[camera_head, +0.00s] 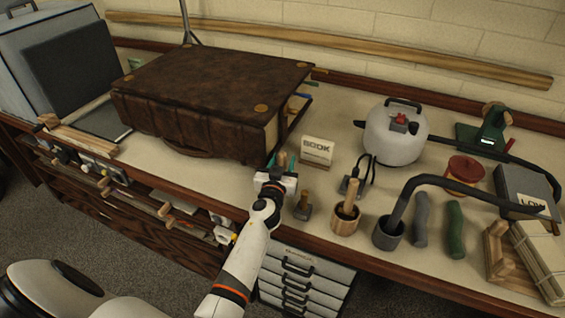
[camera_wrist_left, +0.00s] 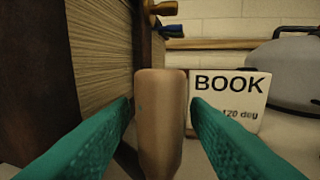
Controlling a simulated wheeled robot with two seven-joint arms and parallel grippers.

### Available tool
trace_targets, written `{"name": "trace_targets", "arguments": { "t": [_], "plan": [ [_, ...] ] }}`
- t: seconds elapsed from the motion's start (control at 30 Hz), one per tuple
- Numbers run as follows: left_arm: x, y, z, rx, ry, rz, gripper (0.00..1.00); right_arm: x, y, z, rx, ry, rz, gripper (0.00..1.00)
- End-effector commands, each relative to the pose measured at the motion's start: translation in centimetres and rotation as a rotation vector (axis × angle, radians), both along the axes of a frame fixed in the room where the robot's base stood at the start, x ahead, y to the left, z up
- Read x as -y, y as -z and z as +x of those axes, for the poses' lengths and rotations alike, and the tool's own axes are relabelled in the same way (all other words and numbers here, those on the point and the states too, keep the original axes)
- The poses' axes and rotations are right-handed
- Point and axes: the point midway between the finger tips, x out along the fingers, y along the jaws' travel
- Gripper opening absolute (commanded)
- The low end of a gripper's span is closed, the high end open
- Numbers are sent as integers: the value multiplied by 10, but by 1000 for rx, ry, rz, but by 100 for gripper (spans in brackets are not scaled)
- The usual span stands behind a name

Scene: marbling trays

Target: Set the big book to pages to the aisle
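The big book (camera_head: 205,80) is a thick dark-brown leather volume lying flat on the bench in the head view. Its ribbed spine and a strap handle (camera_head: 187,150) face the bench's front edge. Page edges show at its right end, and these pages (camera_wrist_left: 98,60) fill the left of the left wrist view. My left gripper (camera_head: 281,166) is just off the book's front right corner. Its teal fingers are apart, one on each side of an upright wooden handle (camera_wrist_left: 160,115), with narrow gaps showing. What the handle belongs to is hidden. My right gripper is out of view.
A "BOOK" card (camera_head: 317,151) stands right of the gripper. A white pot (camera_head: 394,135), a wooden cup (camera_head: 346,220), a dark cup with a curved tube (camera_head: 388,234) and rolls (camera_head: 455,230) crowd the right side. Wooden knobs (camera_head: 165,209) stick out along the bench front.

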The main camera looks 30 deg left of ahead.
Motion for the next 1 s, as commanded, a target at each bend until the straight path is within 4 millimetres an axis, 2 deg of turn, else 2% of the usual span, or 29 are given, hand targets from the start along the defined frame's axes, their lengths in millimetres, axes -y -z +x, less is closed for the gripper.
{"name": "trace_targets", "arguments": {
  "t": [0.03, 0.23, 0.27, 0.47, 0.63, 0.77, 1.0],
  "plan": [
    [0, 0, 0, 0, 0, 0, 34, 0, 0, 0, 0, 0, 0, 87],
    [0, 0, 0, 0, 0, 0, 1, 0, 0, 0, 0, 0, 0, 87],
    [0, 0, 0, 0, 0, 0, 0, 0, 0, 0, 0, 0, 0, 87],
    [-1, 0, -1, -1, 2, 1, 0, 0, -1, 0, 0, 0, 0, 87],
    [-9, 1, -13, -7, 29, 2, 0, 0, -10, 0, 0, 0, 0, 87],
    [-21, 0, -34, -13, 83, 5, 0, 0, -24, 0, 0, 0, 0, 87],
    [-56, 2, -83, -15, 230, 7, 0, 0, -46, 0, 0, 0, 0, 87]
  ]
}}
